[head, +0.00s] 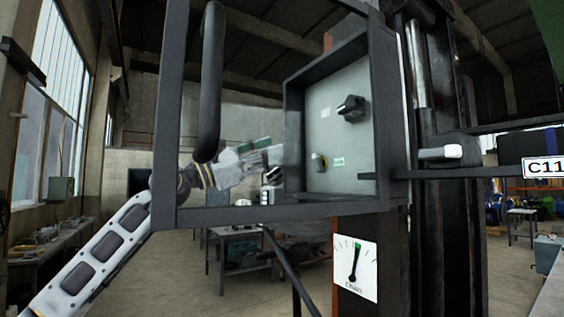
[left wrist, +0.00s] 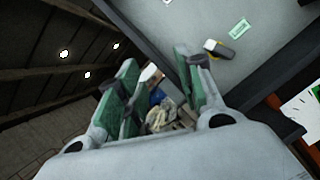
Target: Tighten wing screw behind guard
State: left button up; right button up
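The wing screw (head: 319,162), a small grey tab with a yellow ring, sits low on the grey panel of an open-fronted box, beside a green label (head: 339,161). It also shows in the left wrist view (left wrist: 217,49), close to the right finger's tip. The dark guard frame (head: 167,120) stands in front, with a thick black handle (head: 210,80). My left gripper (head: 272,162) shows inside the frame's outline, behind its left post and left of the screw. In the left wrist view the gripper (left wrist: 155,76) has its green-padded fingers apart, with nothing between them. My right gripper is out of view.
A black knob (head: 351,108) sits above the screw. The box's wall (left wrist: 160,30) edges close to my left fingers. Below is a gauge marked Chain (head: 355,268). A dark bar and C11 sign (head: 544,167) stand right. A workbench (head: 240,250) is behind.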

pick_arm(q)
jog(key=s+d+f+m+y, duration=0.2)
jog(key=s+m+y, duration=0.3)
jog(key=m, duration=0.7)
jog(key=shift+s+d+f, duration=0.35)
jog(key=shift+s+d, duration=0.55)
jog(key=shift+s, duration=0.15)
jog(key=shift+n, duration=0.4)
jog(key=shift+w+d+n+b, duration=0.45)
jog(key=shift+d+n+b, duration=0.2)
jog(key=shift+n, duration=3.2)
jog(key=shift+w+d+n+b, duration=0.4)
jog(key=shift+d+n+b, duration=0.2)
jog(key=shift+n, duration=3.2)
jog(key=shift+w+d+n+b, duration=0.45)
jog(key=shift+d+n+b, duration=0.15)
jog(key=shift+n, duration=3.25)
